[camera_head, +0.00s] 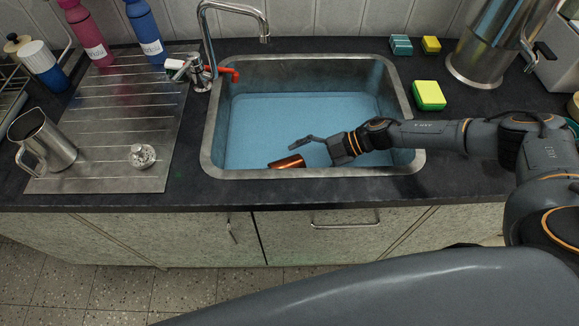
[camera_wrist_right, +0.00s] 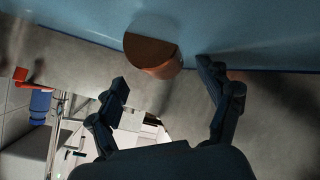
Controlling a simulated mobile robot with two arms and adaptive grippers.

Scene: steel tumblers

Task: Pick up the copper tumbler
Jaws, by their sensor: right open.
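The copper tumbler (camera_head: 287,162) is inside the sink, close to its front wall. Its lower part is cut off from sight by the front rim in the head view. In the right wrist view the tumbler (camera_wrist_right: 152,54) shows as a copper-brown rounded shape, just beyond the fingertips and between their lines. My right gripper (camera_head: 318,146) reaches into the sink from the right, a little above and to the right of the tumbler. Its two fingers are spread wide with nothing between them, as the wrist view (camera_wrist_right: 163,77) shows. My left gripper is out of view.
The steel sink rim (camera_head: 300,174) borders the blue-looking basin. A faucet (camera_head: 205,40) with a red-tipped part stands at the back left. A steel pitcher (camera_head: 45,140) is on the drainboard (camera_head: 110,175). A yellow-green sponge (camera_head: 428,95) lies right of the sink.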

